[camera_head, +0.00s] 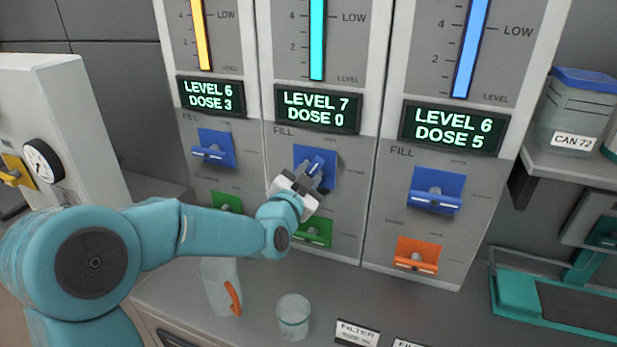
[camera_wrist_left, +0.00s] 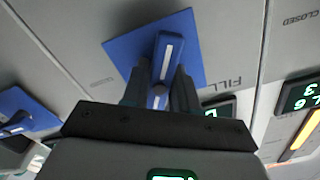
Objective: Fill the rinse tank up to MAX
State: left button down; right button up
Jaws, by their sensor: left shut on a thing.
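My left gripper (camera_head: 297,190) is shut on the blue FILL lever (camera_head: 320,168) of the middle panel. This lever stands turned, while the left FILL lever (camera_head: 213,152) and right FILL lever (camera_head: 435,199) lie level. In the left wrist view, the held lever's white stripe (camera_wrist_left: 166,62) shows between the fingers (camera_wrist_left: 158,88), against its blue plate (camera_wrist_left: 185,35). The middle display (camera_head: 317,109) reads LEVEL 7, DOSE 0. Its cyan gauge column (camera_head: 317,40) runs past the LOW mark and out of the top of the picture, so MAX is hidden. No tank name is visible.
Below the FILL levers are green levers at left (camera_head: 227,202) and middle (camera_head: 313,233), and an orange one (camera_head: 416,256) at right. A pitcher (camera_head: 219,285) and a clear cup (camera_head: 293,316) stand on the counter. A can (camera_head: 574,115) sits on the right shelf.

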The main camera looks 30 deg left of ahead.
pick_arm(q)
jog(key=shift+f+m+b, duration=0.1)
jog(key=shift+m+b, duration=0.5)
jog(key=shift+m, duration=0.6)
jog(key=m, duration=0.2)
jog(key=shift+m+b, duration=0.35)
jog(key=shift+m, duration=0.05)
jog(key=m, duration=0.2)
jog(key=shift+m, duration=1.8)
jog(key=c, duration=1)
grip_release()
jog(key=shift+o, duration=0.2)
jog(key=shift+s, duration=0.1)
jog(key=b+v, duration=0.1)
jog(key=v, duration=1.5)
